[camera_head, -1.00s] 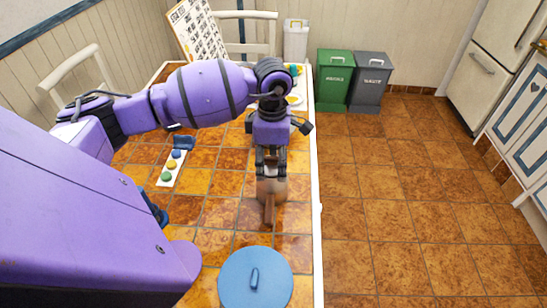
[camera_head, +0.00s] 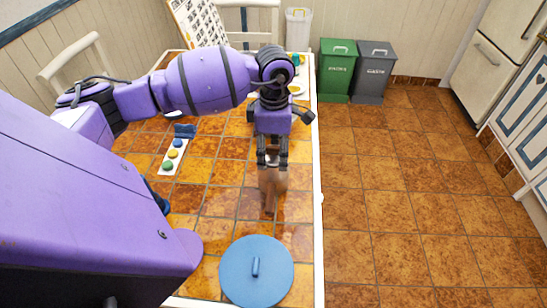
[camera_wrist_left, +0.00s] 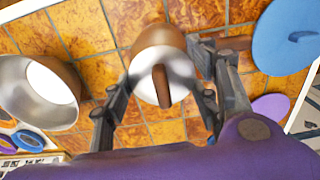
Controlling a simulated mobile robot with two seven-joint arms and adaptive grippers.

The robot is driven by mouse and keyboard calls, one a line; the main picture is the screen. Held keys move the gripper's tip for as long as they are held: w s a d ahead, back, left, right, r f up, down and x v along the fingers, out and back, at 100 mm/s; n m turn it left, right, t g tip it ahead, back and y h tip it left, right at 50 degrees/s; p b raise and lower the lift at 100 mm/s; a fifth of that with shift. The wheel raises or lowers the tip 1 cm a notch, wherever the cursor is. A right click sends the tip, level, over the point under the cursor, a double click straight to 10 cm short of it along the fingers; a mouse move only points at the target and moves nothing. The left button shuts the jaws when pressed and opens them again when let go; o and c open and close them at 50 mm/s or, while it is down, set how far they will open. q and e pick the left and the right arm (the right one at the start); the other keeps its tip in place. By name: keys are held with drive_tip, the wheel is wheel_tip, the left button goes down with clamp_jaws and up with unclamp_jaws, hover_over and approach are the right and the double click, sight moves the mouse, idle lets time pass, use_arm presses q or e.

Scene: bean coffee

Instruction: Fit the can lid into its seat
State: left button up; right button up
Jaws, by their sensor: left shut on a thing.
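A round blue disc (camera_head: 257,272) with a bar handle on top, like a lid, lies flat at the table's near edge; it also shows in the left wrist view (camera_wrist_left: 288,38). My left gripper (camera_head: 272,164) points down over the table. Its fingers (camera_wrist_left: 165,78) are shut on a brown and silver metal vessel (camera_head: 270,186) with a brown bar handle, also in the left wrist view (camera_wrist_left: 148,58). Whether the vessel touches the table is unclear. An open metal container (camera_wrist_left: 15,82) with a pale inside stands at the wrist view's left. My right gripper is not in view.
A white strip (camera_head: 173,157) with coloured round buttons lies on the tiled table, left of the gripper. A plate (camera_head: 297,88) is near the table's far right corner. Chairs stand behind; green (camera_head: 336,72) and grey (camera_head: 373,74) bins stand on the floor.

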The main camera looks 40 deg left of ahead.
sight(274, 146)
use_arm(q)
drive_tip(key=shift+f+b, duration=0.35)
drive_tip(key=shift+f, duration=0.35)
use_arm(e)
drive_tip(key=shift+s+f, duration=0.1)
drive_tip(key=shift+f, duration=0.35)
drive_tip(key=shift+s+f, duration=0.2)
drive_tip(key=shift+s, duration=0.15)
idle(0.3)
use_arm(q)
drive_tip(key=shift+s+f, duration=0.1)
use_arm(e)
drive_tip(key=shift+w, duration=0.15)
use_arm(q)
drive_tip(key=o, duration=1.1)
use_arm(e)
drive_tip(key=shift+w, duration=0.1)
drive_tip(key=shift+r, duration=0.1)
use_arm(q)
drive_tip(key=shift+r+p, duration=0.5)
drive_tip(key=shift+r, duration=1.05)
drive_tip(key=shift+r+p, duration=1)
drive_tip(key=shift+r, duration=1.6)
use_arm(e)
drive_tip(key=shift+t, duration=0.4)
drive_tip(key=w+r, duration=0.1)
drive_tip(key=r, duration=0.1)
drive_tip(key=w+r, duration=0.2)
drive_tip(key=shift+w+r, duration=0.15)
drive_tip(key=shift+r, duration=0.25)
